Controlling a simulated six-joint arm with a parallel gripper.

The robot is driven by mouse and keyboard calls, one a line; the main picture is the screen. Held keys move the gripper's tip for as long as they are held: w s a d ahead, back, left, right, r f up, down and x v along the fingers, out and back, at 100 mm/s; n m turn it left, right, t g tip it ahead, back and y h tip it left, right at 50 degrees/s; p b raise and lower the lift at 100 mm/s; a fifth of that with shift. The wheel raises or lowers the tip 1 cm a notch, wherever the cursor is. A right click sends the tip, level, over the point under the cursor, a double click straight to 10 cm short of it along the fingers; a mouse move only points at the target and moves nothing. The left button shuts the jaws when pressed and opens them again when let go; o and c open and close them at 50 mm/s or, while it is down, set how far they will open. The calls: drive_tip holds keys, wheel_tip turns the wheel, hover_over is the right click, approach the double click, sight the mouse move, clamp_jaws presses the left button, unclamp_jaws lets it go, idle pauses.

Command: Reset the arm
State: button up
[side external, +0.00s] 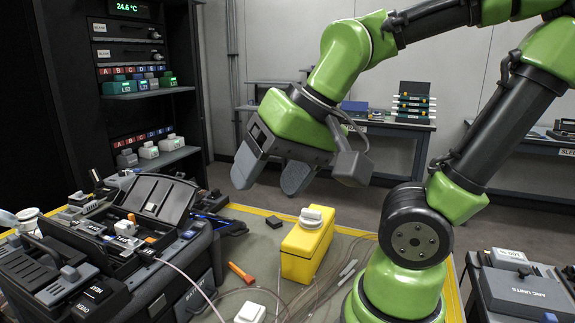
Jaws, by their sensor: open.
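My gripper (270,180) hangs in the air at the end of my green and black arm, above the back part of the work mat. Its two grey fingers are spread apart with nothing between them. The fingertips point down and to the left. Below and to the right of the gripper, a yellow box (308,250) with a white round cap stands on the mat, clear of the fingers. The black splicing machine (130,235) stands at the left with its lid raised, apart from the gripper.
An orange tool (241,273), a white block (250,313) and thin loose fibres lie on the grey mat (255,248). A dark shelf rack (130,100) stands behind at the left. Back benches (385,128) line the wall. A dark case (520,290) sits at the right.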

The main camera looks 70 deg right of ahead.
drive_tip(key=s+r+n, duration=0.1)
drive_tip(key=s+n+t, duration=0.1)
drive_tip(key=shift+s+a+r+n+y, duration=0.25)
drive_tip(key=shift+a+r+n+y, duration=0.05)
drive_tip(key=shift+a+r+n, duration=0.1)
idle(1.0)
